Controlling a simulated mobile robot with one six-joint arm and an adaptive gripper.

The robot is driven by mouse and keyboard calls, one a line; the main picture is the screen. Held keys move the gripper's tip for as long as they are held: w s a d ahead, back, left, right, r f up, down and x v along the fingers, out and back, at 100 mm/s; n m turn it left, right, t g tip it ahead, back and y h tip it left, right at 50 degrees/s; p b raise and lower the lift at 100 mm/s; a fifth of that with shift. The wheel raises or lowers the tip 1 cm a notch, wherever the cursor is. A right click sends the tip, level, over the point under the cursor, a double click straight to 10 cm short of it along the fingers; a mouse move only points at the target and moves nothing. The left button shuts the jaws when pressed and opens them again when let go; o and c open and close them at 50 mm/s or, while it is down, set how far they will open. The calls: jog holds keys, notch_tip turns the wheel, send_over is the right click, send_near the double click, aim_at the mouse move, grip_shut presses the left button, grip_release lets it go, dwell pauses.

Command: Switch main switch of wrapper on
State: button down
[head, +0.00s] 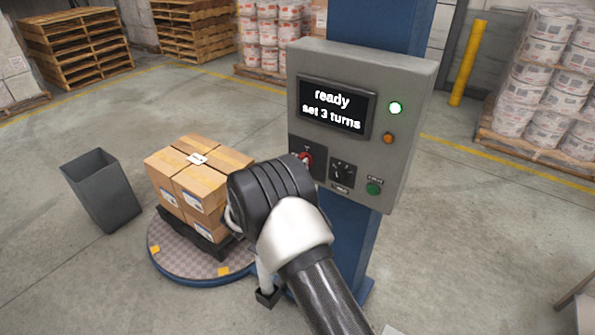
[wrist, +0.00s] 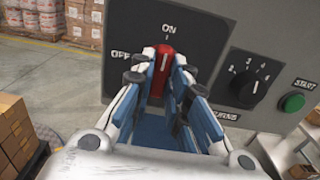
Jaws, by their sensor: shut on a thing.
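The main switch is a red handle (wrist: 164,58) on a dark plate marked ON above and OFF to the left. Its white line stands upright, toward ON. My gripper (wrist: 162,72) is shut on the red handle, with a finger on each side of it. In the head view a bit of the red switch (head: 306,157) shows at the lower left of the grey control box (head: 412,75); my wrist hides the fingers. The screen (head: 332,108) reads "ready, set 3 turns", and a green lamp (head: 395,108) is lit.
A black turns dial (head: 342,171) and a green START button (head: 374,188) sit right of the switch. Cartons (head: 225,163) stand on the round turntable (head: 178,268) at the left. A grey bin (head: 103,190) stands farther left. Open floor lies right of the blue column.

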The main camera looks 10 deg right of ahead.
dwell(0.5)
jog(key=c, duration=1.6)
grip_release()
jog(key=shift+o, duration=0.2)
jog(key=shift+a, duration=0.1)
jog(key=v, duration=1.2)
jog(key=shift+r, duration=0.1)
